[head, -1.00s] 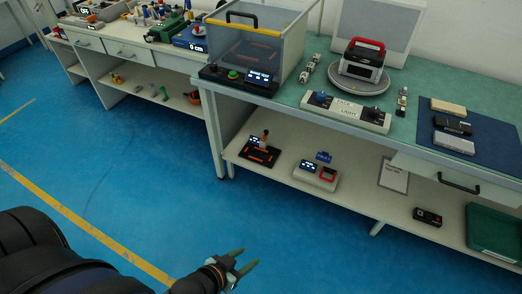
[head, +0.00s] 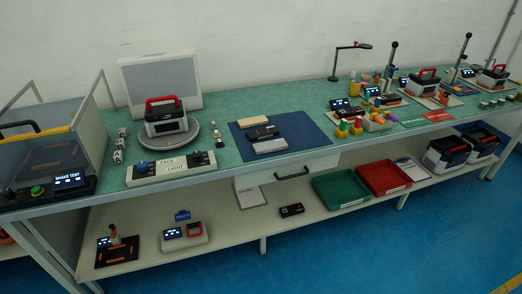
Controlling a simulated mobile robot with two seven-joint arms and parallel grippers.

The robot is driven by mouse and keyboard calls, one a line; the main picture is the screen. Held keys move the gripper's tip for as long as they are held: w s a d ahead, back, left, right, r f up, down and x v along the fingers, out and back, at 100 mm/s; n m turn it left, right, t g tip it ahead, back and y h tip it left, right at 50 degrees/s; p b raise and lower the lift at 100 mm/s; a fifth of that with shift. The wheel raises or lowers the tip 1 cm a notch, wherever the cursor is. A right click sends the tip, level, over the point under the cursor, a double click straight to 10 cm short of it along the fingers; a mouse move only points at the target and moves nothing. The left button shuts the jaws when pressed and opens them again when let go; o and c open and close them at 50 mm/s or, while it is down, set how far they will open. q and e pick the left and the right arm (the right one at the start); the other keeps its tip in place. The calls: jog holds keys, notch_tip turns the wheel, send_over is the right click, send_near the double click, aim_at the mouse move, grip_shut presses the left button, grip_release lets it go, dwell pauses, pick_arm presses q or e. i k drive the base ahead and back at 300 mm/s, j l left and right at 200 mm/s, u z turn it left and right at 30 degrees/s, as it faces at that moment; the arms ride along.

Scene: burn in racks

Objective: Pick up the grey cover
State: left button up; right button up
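The grey cover (head: 270,147) lies flat on the dark blue mat (head: 309,132) on the green bench top, in the head view. It is the nearest of three bar-shaped pieces there. A dark cover (head: 263,133) lies just behind it and a cream cover (head: 255,121) behind that. Neither of my grippers shows in the head view now, so nothing of mine is seen near the cover.
Left of the mat, a black and white device with a red handle (head: 165,117) stands on a round turntable (head: 190,131). A control box (head: 170,169) sits in front. The mat's right half is clear. Below, a lower shelf holds a green tray (head: 340,188) and red tray (head: 383,177).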

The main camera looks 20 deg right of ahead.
aim_at(269, 146)
jog(key=l+u, duration=0.1)
jog(key=u, duration=0.45)
jog(key=l+u, duration=0.7)
jog(key=l, duration=0.15)
jog(key=l+u, duration=0.1)
jog(key=l, duration=0.35)
jog(key=k+l+u, duration=0.15)
jog(key=l, duration=0.3)
jog(key=l+u, duration=0.1)
jog(key=l, duration=0.4)
jog(key=k+l+u, duration=0.1)
jog(key=l, duration=0.35)
jog(key=k, duration=0.05)
